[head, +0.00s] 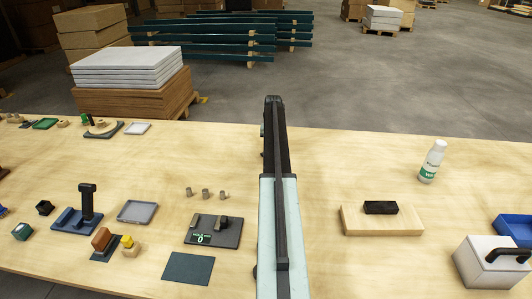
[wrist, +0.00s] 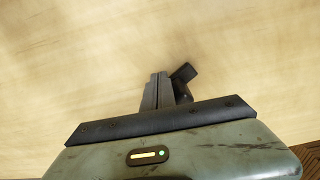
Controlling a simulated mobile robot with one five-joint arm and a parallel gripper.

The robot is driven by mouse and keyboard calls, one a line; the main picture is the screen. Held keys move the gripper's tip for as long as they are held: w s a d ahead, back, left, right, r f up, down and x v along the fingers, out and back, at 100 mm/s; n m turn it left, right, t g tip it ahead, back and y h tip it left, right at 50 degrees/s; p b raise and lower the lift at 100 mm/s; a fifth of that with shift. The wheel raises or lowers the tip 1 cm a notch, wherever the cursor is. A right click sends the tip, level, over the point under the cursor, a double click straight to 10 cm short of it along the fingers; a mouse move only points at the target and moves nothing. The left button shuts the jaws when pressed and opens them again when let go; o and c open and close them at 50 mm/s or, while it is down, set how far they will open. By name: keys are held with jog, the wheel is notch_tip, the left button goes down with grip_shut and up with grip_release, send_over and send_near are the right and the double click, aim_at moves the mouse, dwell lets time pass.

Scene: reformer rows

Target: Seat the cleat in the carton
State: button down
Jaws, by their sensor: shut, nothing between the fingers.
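I cannot surely pick out a cleat or a carton. A black block (head: 381,207) lies on a pale wooden board (head: 382,221) right of my arm in the head view. A white box (head: 492,263) with a black handle stands at the lower right. My gripper (wrist: 159,76) is shut and empty over bare wood in the wrist view. A dark piece (wrist: 184,73) shows just right of the fingertips; I cannot tell whether it is part of my gripper. In the head view my arm runs up the middle and the fingers cannot be made out.
Left of my arm are a grey scale (head: 228,233), three small metal weights (head: 206,194), a grey tray (head: 138,211), a dark mat (head: 188,268) and a blue stand (head: 76,221). A white bottle (head: 432,161) stands right. The table between board and arm is clear.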

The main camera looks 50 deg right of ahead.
jog(key=shift+w, duration=0.1)
jog(key=shift+s+a, duration=0.2)
jog(key=shift+a, duration=0.35)
jog(key=shift+s+a, duration=0.4)
jog(key=shift+a, duration=0.25)
jog(key=shift+s+a, duration=0.35)
jog(key=shift+a, duration=0.25)
notch_tip(320, 180, up, 10)
jog(key=p, duration=1)
jog(key=shift+s, duration=0.15)
